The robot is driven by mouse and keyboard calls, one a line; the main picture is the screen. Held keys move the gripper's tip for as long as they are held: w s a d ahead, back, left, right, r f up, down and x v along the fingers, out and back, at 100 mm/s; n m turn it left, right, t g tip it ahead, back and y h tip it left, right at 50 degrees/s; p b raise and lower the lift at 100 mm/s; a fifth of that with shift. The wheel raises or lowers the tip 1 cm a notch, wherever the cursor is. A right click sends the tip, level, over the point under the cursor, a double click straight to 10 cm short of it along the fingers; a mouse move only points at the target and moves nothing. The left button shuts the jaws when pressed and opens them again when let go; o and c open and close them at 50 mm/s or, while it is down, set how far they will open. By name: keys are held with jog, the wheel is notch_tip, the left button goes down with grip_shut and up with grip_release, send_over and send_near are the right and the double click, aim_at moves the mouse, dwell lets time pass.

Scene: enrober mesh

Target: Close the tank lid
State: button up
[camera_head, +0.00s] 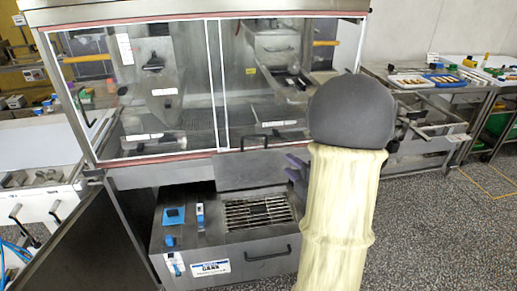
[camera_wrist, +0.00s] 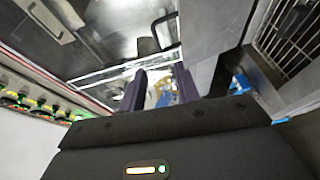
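The tank (camera_head: 250,250) is a low steel box with a slatted grille (camera_head: 258,212) in its top; the grille also shows at the upper right of the wrist view (camera_wrist: 290,30). A plain grey steel panel, apparently the tank lid (camera_head: 248,172), stands raised behind the grille, with a dark handle (camera_head: 255,137) at its top edge. In the wrist view the panel (camera_wrist: 212,30) and a dark handle (camera_wrist: 163,32) lie beyond my fingers. My gripper (camera_head: 296,168) has purple fingers near the panel's right side. In the wrist view the fingers (camera_wrist: 160,85) are apart, with nothing visible held between them.
A glazed cabinet (camera_head: 170,90) stands above and behind the tank. A tilted steel panel (camera_head: 85,240) is at the left. A bench (camera_head: 430,100) with trays stands at the right. Speckled floor (camera_head: 445,240) is clear at the front right. My arm hides part of the tank's right side.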

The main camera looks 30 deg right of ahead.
aim_at(255, 137)
jog(key=shift+s+r+n+y, duration=0.1)
jog(key=shift+s+n+y, duration=0.15)
jog(key=shift+n+y, duration=0.15)
jog(key=shift+w, duration=0.15)
jog(key=w+p, duration=0.1)
jog(key=w, duration=0.4)
jog(key=w+a+p, duration=0.1)
jog(key=w, duration=0.5)
jog(key=w+a+p, duration=0.1)
jog(key=w, duration=0.5)
jog(key=shift+f, duration=0.3)
grip_shut()
